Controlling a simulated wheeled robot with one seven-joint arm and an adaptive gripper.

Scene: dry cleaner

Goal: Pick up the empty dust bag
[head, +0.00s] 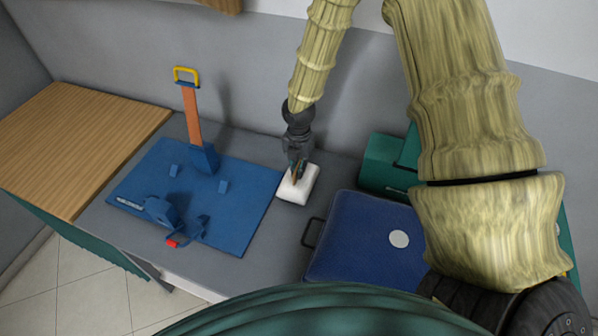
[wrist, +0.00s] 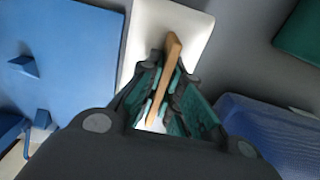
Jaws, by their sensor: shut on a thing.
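A white, pillow-like thing, which I take for the dust bag (head: 302,189), lies on the grey counter right of the blue mat. In the wrist view the white bag (wrist: 196,28) shows beyond the fingers, with a thin tan strip (wrist: 168,75) standing up over it. My gripper (head: 298,170) points down at the bag from above. In the wrist view my gripper (wrist: 165,90) has its teal-lined fingers on both sides of the tan strip and is shut on it. Whether the bag touches the counter is unclear, and its near part is hidden by the fingers.
Left of the bag lies a blue board (head: 232,210) with small blocks and an upright orange post with a yellow handle (head: 186,76). A dark blue case (head: 360,240) with a white disc is at the right. A green box (head: 385,165) stands behind it.

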